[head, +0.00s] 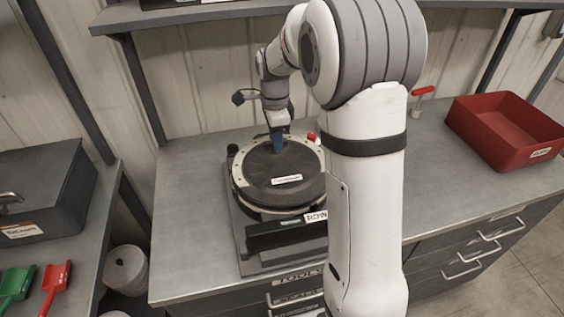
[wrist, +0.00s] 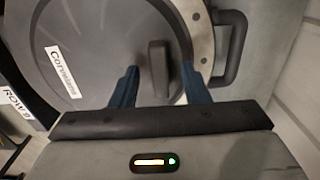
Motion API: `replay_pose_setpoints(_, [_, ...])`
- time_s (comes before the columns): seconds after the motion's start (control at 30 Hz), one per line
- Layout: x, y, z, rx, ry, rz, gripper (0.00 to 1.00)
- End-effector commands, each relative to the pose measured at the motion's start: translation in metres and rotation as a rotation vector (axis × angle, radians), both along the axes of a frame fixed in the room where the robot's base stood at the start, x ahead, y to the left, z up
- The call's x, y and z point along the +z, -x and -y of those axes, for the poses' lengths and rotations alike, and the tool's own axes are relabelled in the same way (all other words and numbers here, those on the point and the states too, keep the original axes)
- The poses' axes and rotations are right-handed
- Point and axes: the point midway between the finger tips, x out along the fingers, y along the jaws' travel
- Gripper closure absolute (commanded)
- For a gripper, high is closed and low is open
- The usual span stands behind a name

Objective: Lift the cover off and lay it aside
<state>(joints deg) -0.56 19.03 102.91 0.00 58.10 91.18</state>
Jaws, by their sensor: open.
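The round dark cover (head: 266,171) lies flat on the seed meter (head: 241,190), inside its pale ring, on the bench. It carries a white label. In the wrist view the cover (wrist: 100,62) fills the upper left, and its upright grip (wrist: 158,68) stands between my two blue fingers. My gripper (wrist: 159,85) is open, with one finger on each side of the grip and a gap showing on both sides. In the head view my gripper (head: 277,146) is above the cover, and its fingers hide the grip.
A red bin (head: 508,130) stands at the right of the bench (head: 440,170). A red-handled tool (head: 422,92) is at the back. Open bench top lies between the meter and the bin, partly hidden by my arm. A dark box (head: 42,188) and scoops (head: 52,285) are on the left bench.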

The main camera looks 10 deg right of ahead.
Motion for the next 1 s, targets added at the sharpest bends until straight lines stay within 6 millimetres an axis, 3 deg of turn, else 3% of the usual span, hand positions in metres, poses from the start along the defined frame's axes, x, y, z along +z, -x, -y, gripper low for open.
replay_pose_setpoints(0.2, [-0.0005, 0.0000, 0.0006, -0.001, 0.000, 0.000, 0.60])
replay_pose_setpoints(0.7, [-0.0002, 0.0000, 0.0012, -0.002, 0.000, 0.000, 1.00])
replay_pose_setpoints(1.0, [0.0016, -0.0003, 0.0016, -0.002, 0.000, 0.002, 1.00])
